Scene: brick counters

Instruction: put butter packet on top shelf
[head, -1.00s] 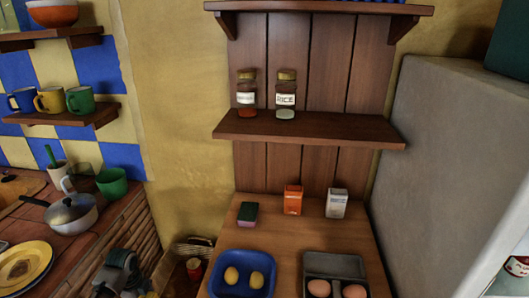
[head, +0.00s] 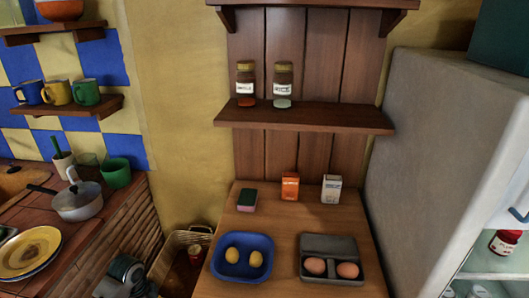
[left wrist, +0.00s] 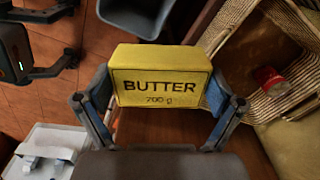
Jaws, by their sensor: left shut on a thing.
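The yellow butter packet (left wrist: 160,72), marked BUTTER 200 g, is between the fingers of my left gripper (left wrist: 158,98) in the left wrist view. The gripper is shut on its two ends. I cannot make out the packet in the head view. In the head view, a wooden rack on the wall has a top shelf (head: 345,4) at the picture's upper edge, so what lies on it is hidden. A lower shelf (head: 305,117) holds two spice jars (head: 245,84) at its left and middle.
Below the rack, a wooden counter (head: 283,222) holds a sponge, two small boxes, a blue bowl (head: 243,276) of lemons and a grey egg tray (head: 332,245). A fridge (head: 425,150) stands at right. A basket (head: 173,250) is on the floor at left.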

